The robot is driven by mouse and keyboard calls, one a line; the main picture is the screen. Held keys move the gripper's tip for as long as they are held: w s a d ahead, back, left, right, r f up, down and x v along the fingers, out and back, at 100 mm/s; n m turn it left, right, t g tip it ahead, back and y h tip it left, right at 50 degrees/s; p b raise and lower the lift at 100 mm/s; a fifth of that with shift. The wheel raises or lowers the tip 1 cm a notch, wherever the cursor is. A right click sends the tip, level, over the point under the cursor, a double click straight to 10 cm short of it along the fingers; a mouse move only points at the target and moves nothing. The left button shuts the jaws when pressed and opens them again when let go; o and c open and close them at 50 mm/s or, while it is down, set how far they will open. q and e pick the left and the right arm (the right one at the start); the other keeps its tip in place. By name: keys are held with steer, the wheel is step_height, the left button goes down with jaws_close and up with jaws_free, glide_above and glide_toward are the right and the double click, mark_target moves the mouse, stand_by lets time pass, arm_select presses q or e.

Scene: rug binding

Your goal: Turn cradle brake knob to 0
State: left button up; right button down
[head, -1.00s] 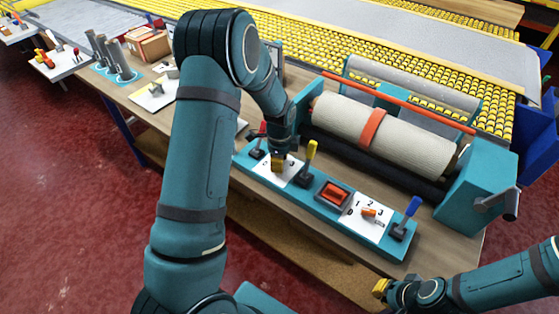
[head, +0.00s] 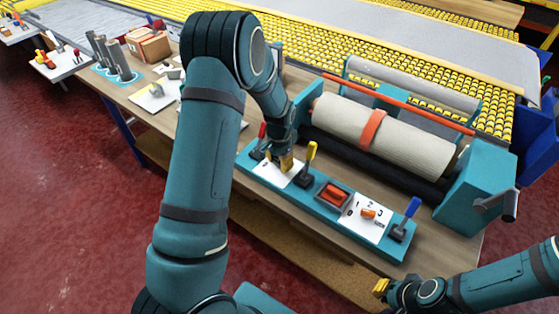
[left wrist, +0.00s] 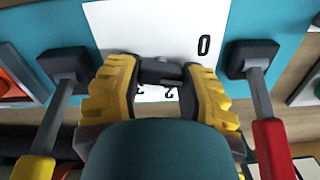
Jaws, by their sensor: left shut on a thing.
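My left gripper (head: 284,165) reaches down over the left white dial plate (head: 268,173) on the teal control panel. In the left wrist view its yellow fingers (left wrist: 160,85) are shut on a dark knob (left wrist: 160,70), one on each side. The plate (left wrist: 140,28) shows a 0 to the knob's upper right, and partly hidden digits, seemingly 2 and 3, below it. I cannot tell where the knob points. An orange knob (head: 368,214) sits on the right dial plate (head: 352,230), untouched. My right gripper (head: 381,288) is low at the right, clear of the panel; its jaws are unclear.
A red-handled lever (left wrist: 272,145) and a yellow-handled lever (head: 311,151) flank the held knob closely. A red rocker switch (head: 333,194) and blue-handled lever (head: 412,208) stand further right. A beige roll (head: 410,145) lies behind the panel.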

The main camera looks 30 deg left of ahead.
mark_target(278, 161)
arm_select(q)
steer(key=n+p, duration=0.1)
steer(key=n, duration=0.5)
steer(key=shift+n, duration=0.3)
stand_by(0.4)
steer(key=o, duration=1.2)
steer(key=shift+a, duration=0.1)
step_height(278, 161, up, 12)
steer(key=shift+s+f, duration=0.1)
